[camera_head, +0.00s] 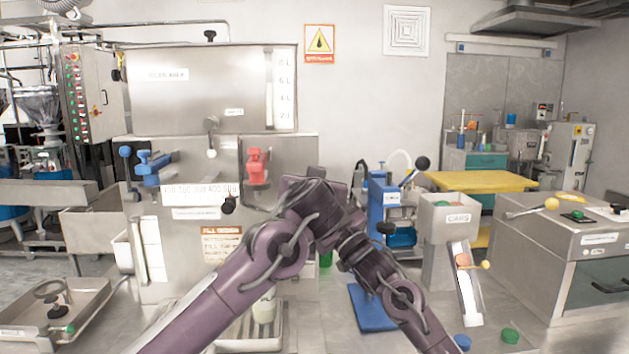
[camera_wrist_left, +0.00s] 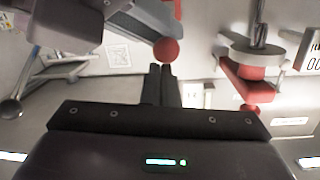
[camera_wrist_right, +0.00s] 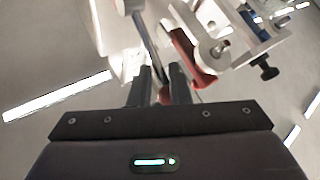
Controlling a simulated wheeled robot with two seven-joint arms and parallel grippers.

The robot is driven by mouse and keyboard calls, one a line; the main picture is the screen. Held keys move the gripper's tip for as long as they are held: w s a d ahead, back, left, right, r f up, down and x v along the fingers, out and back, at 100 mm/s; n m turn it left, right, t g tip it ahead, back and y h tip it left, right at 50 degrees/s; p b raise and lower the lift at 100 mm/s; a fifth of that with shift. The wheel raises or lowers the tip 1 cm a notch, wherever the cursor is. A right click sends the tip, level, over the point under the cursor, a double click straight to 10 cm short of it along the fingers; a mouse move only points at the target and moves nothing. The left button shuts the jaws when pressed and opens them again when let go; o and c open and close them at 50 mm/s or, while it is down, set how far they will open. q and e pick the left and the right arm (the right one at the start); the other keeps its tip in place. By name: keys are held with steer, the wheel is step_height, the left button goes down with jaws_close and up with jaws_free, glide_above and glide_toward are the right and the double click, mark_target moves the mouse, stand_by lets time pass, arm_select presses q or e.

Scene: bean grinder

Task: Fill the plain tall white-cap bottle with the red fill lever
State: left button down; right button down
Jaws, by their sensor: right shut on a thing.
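The red fill valve (camera_head: 257,165) is on the front of the steel filling machine. In the left wrist view its red part (camera_wrist_left: 248,88) is at the right, and a red ball (camera_wrist_left: 166,50) is just beyond my left fingertips. My left gripper (camera_wrist_left: 162,82) has its fingers together with nothing seen between them. My right gripper (camera_wrist_right: 163,92) is shut on a reddish end of a dark rod, apparently the red fill lever (camera_wrist_right: 152,40). A pale bottle (camera_head: 264,308) stands on the drip tray below, partly hidden by my left arm; its cap is not visible.
My two arms meet closely before the machine and hide its right side. A blue valve (camera_head: 150,168) is at its left. A blue press (camera_head: 384,205), a caps dispenser (camera_head: 448,212) and a green cap (camera_head: 510,336) are to the right. A metal tray (camera_head: 85,318) is at left.

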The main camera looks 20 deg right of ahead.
steer(key=shift+w+a+f, duration=0.1)
steer(key=shift+a+f, duration=0.1)
steer(key=shift+f, duration=0.35)
steer(key=c, duration=1.8)
jaws_free()
steer(key=shift+w+a, duration=0.1)
steer(key=shift+w, duration=0.2)
